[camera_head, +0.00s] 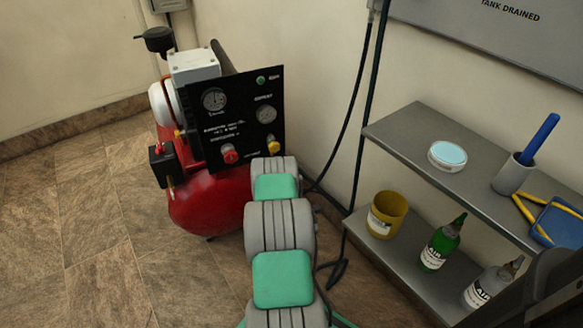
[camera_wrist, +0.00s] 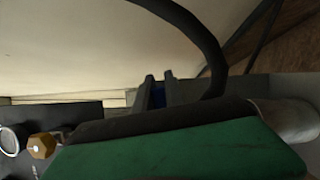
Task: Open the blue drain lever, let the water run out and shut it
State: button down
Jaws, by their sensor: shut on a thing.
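The red compressor tank (camera_head: 212,205) stands by the wall, with a black gauge panel (camera_head: 240,118) above it. In the wrist view the two dark fingers of my gripper (camera_wrist: 158,90) are close together. A small bit of blue, which looks like the drain lever (camera_wrist: 158,97), shows between them. The gripper is shut on it. Most of the lever is hidden, so I cannot tell its angle. In the head view my arm covers the right side of the tank, and neither the gripper nor the lever shows. No water is visible.
A grey two-level shelf (camera_head: 412,150) stands at the right with a yellow cup (camera_head: 387,214), bottles (camera_head: 442,243) and a blue dustpan (camera_head: 560,222). A dark hose (camera_head: 362,110) hangs along the wall. A wall board (camera_head: 480,30) reads "TANK DRAINED". Floor at the left is clear.

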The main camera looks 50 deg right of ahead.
jog(key=shift+s+f+m+p, duration=0.1)
jog(key=shift+f+m+p, duration=0.25)
jog(key=shift+m+p, duration=0.45)
jog(key=shift+f+y+p, duration=0.2)
jog(key=shift+y+p, duration=0.1)
jog(key=shift+p, duration=0.05)
jog(key=c, duration=1.4)
grip_release()
jog(key=shift+r, duration=0.1)
